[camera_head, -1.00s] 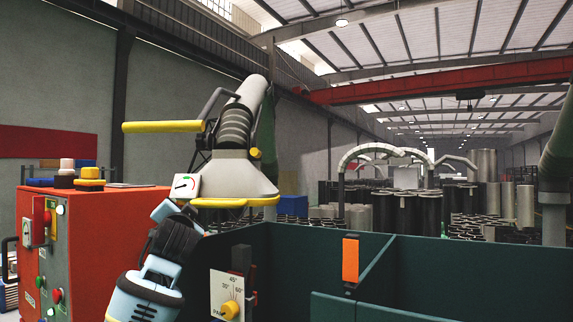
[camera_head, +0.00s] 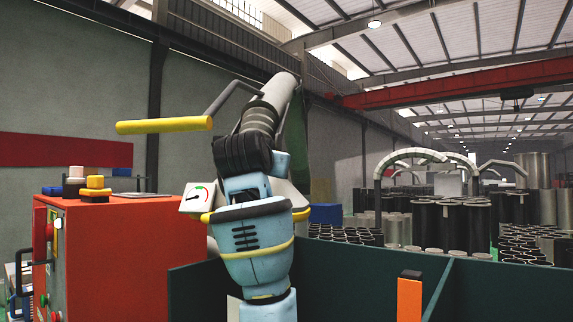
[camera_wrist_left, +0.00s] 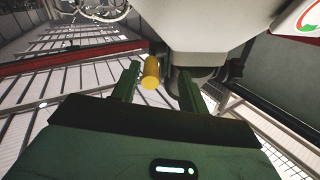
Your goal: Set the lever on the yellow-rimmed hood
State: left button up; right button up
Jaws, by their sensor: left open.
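The hood (camera_head: 300,195) is mostly hidden behind my left arm in the head view. Parts of its yellow rim (camera_head: 301,214) and a white gauge (camera_head: 198,198) show beside the arm. A lever with a long yellow grip (camera_head: 165,126) on a bent grey rod sticks out to the left above it. In the left wrist view the pale hood (camera_wrist_left: 205,25) fills the upper middle. My left gripper (camera_wrist_left: 160,70) is open, its two dark green fingers pointing up toward the hood. A short yellow cylinder (camera_wrist_left: 151,72) appears between the fingers, with no clear contact; I cannot tell whether it is the lever's grip.
An orange-red cabinet (camera_head: 125,255) with buttons stands at the left. A dark green panelled enclosure (camera_head: 350,265) with an orange block (camera_head: 409,298) is in front at the right. Several dark cylinders (camera_head: 440,225) stand behind it. A red overhead beam (camera_head: 460,85) crosses the hall.

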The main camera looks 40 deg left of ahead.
pick_arm(q)
jog(key=shift+t+h, duration=0.3)
jog(key=shift+w+a+r, duration=0.3)
jog(key=shift+w+a, duration=0.15)
jog(key=shift+w, duration=0.55)
jog(key=shift+w+a+r, duration=0.25)
jog(key=shift+w+a, duration=0.15)
jog(key=shift+w, duration=0.6)
jog(key=shift+w+a+r, duration=0.3)
jog(key=shift+w+a, duration=0.15)
jog(key=shift+w, duration=0.55)
grip_shut()
